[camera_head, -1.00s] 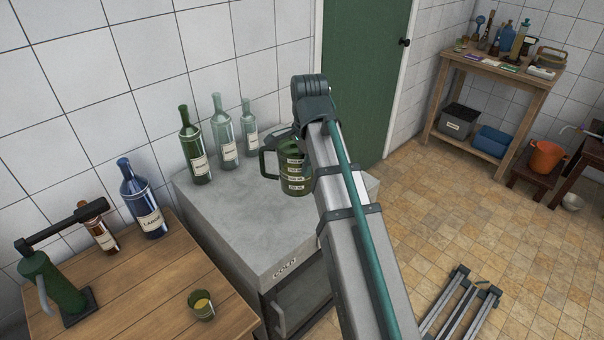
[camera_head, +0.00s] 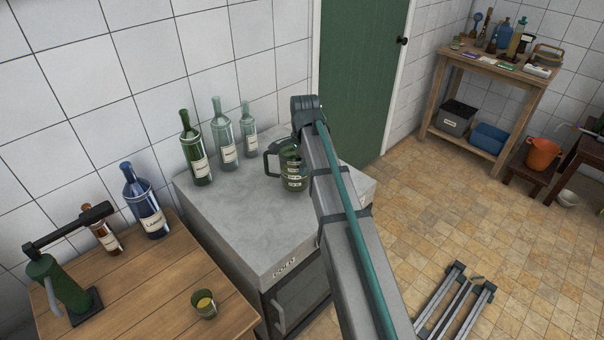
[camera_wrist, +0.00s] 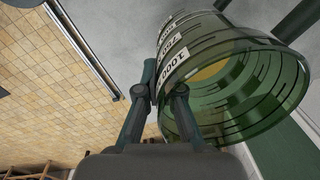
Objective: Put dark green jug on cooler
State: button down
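The dark green jug (camera_head: 292,170) is upright over the right part of the cooler's top in the head view, its handle to the left. It looks at or just above the surface; I cannot tell whether it touches. The cooler (camera_head: 240,235) is a grey block marked COLD. In the wrist view the jug (camera_wrist: 225,85) fills the upper right, with its open rim and volume labels facing me. My gripper (camera_wrist: 164,92) has its fingers close together at the rim's left edge and appears closed on the wall. My arm hides the gripper in the head view.
Several bottles, including a dark green one (camera_head: 196,155), stand along the cooler's back left edge. A wooden table (camera_head: 150,285) at the left holds a blue bottle (camera_head: 145,205), a green cup (camera_head: 204,304) and a corking tool (camera_head: 60,280). The cooler's front middle is bare.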

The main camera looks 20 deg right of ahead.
aim_at(302, 180)
jog(key=shift+w+f+p, duration=0.15)
jog(key=shift+f+p, duration=0.05)
jog(key=shift+f, duration=0.65)
jog(key=shift+w+f+p, duration=0.1)
jog(key=shift+f+p, duration=0.05)
jog(key=shift+f, duration=0.85)
jog(key=c, duration=1.3)
grip_release()
jog(key=r+b, duration=0.1)
jog(key=r, duration=0.3)
jog(key=r+b, duration=0.1)
jog(key=r, duration=0.3)
jog(key=s+r, duration=0.1)
jog(key=r, duration=0.3)
jog(key=shift+d+r+b, duration=0.15)
jog(key=shift+b, duration=0.25)
